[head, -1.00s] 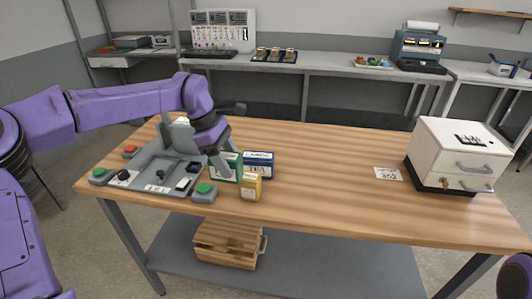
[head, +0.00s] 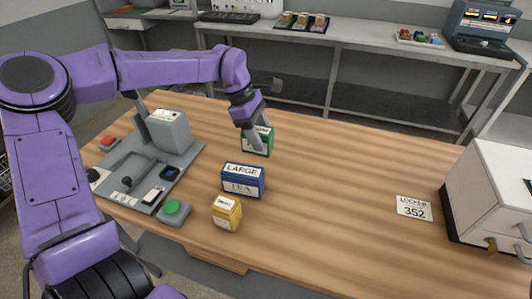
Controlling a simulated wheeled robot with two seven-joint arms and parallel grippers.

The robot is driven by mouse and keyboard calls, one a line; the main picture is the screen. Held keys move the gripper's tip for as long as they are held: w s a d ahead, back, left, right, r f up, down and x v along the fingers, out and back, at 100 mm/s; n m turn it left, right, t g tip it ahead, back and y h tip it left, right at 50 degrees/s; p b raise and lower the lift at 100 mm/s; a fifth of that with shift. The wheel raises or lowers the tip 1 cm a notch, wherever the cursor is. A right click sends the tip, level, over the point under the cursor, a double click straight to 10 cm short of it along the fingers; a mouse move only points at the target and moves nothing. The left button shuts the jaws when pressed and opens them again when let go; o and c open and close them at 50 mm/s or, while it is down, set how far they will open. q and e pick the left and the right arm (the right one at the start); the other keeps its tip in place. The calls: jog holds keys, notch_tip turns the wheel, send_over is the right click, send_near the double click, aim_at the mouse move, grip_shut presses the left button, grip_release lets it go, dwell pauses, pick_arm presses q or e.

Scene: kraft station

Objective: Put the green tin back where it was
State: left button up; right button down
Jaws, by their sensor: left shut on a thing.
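The green tin (head: 260,144) is at the back of the table, behind the blue tin. My left gripper (head: 257,141) comes down on it from above and is shut on it. I cannot tell whether the tin touches the table or is slightly raised. The blue tin (head: 243,181), with a white label reading "LARGE", stands in front of the green tin, apart from it. A smaller yellow tin (head: 227,212) stands in front of the blue one. My right gripper is not in view.
A grey control panel (head: 130,165) with a green button (head: 174,209) and a red button (head: 109,142) lies to the left. The table (head: 330,190) between is clear.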

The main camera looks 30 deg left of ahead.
aim_at(259, 154)
pick_arm(q)
jog(key=shift+s+a+f, duration=0.15)
jog(key=shift+s+f, duration=0.85)
jog(key=shift+f, duration=0.05)
jog(key=f, duration=0.1)
jog(key=w+f, duration=0.1)
jog(key=f, duration=0.1)
jog(key=f+p, duration=0.1)
jog(key=shift+w+f, duration=0.25)
jog(key=shift+f, duration=0.15)
jog(key=shift+s+r, duration=0.15)
jog(key=shift+s, duration=0.2)
jog(key=o, duration=1)
jog(key=shift+o, duration=0.9)
jog(key=shift+w+f, duration=0.2)
jog(key=shift+s+r, duration=0.1)
jog(key=shift+r, duration=0.1)
jog(key=b+v, duration=0.1)
jog(key=v, duration=1.1)
